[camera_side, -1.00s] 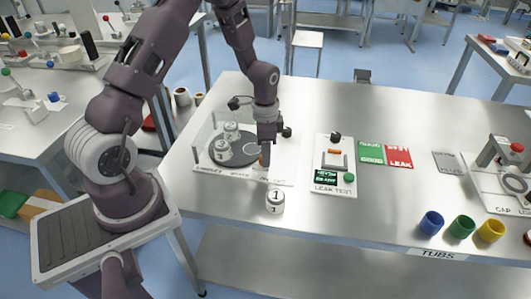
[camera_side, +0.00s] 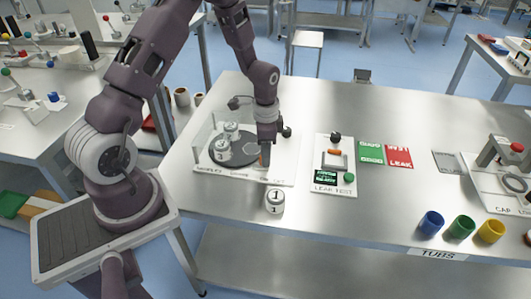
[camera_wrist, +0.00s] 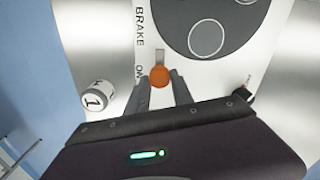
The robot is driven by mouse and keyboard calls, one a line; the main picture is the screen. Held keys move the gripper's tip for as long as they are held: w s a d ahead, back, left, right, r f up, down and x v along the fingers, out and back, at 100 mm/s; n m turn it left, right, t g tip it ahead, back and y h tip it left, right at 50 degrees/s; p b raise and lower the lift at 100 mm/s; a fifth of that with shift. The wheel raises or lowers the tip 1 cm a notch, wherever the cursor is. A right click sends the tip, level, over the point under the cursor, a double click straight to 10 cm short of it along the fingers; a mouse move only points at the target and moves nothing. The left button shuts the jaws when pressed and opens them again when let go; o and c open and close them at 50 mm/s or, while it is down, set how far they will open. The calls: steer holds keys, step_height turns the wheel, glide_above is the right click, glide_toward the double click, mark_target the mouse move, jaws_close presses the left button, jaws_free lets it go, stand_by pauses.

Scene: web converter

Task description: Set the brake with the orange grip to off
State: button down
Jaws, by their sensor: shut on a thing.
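The brake's orange grip (camera_wrist: 159,76) shows in the wrist view on a short metal lever (camera_wrist: 159,56), beside the printed words BRAKE and ON. In the side view the orange grip (camera_side: 262,161) is a small spot right under my gripper (camera_side: 266,142). In the wrist view the fingers of my gripper (camera_wrist: 161,84) stand on both sides of the grip, shut on it. The grip lies nearer the word ON than the word BRAKE. The OFF end of the marking is not readable.
A dark turntable (camera_side: 238,149) with numbered white tubs stands left of my gripper. A loose tub marked 1 (camera_side: 275,202) stands in front of the plate. A black knob (camera_side: 286,132) is close on the right. The LEAK TEST panel (camera_side: 335,180) is farther right.

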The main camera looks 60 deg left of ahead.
stand_by(0.4)
steer(key=shift+w+d, duration=1.45)
steer(key=shift+w, duration=0.1)
steer(key=shift+r, duration=0.1)
steer(key=c, duration=1.1)
jaws_free()
step_height(320, 180, up, 7)
